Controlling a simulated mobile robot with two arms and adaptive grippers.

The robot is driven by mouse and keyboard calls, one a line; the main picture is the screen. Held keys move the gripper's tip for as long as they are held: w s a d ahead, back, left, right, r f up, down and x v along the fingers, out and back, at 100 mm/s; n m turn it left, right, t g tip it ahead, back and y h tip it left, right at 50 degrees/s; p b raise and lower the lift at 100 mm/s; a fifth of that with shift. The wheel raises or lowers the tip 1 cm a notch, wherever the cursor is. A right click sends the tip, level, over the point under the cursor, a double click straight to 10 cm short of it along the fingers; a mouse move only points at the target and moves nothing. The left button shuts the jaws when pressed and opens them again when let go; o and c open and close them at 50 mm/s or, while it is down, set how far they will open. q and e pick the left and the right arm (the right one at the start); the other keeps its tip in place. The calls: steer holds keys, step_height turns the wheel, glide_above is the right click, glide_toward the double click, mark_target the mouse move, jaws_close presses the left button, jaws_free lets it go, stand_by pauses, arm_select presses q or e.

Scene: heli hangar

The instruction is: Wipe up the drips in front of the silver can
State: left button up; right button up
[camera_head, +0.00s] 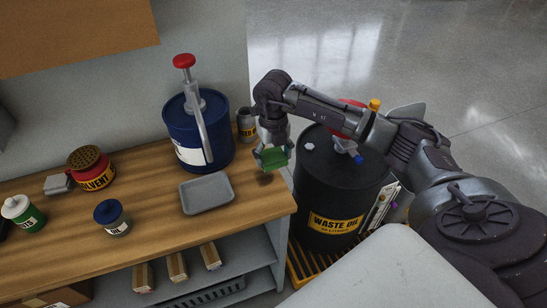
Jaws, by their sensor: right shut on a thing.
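My right gripper (271,151) is shut on a green cloth or pad (275,158). It holds it low over the right end of the wooden workbench (155,215). A small dark patch (265,179), perhaps drips or shadow, shows on the wood just below the pad; I cannot tell whether the pad touches the bench. The silver can (244,118) with a yellow label stands behind and left of the gripper, partly hidden by my arm. My left gripper is not in view.
A blue pump drum (217,157) and a grey tray (207,194) stand left of the gripper. A black waste oil drum (330,215) stands beside the bench's right edge.

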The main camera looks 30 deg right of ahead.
steer(key=shift+r, duration=0.25)
steer(key=shift+r+p, duration=0.95)
steer(key=shift+r, duration=0.6)
steer(key=shift+f, duration=0.1)
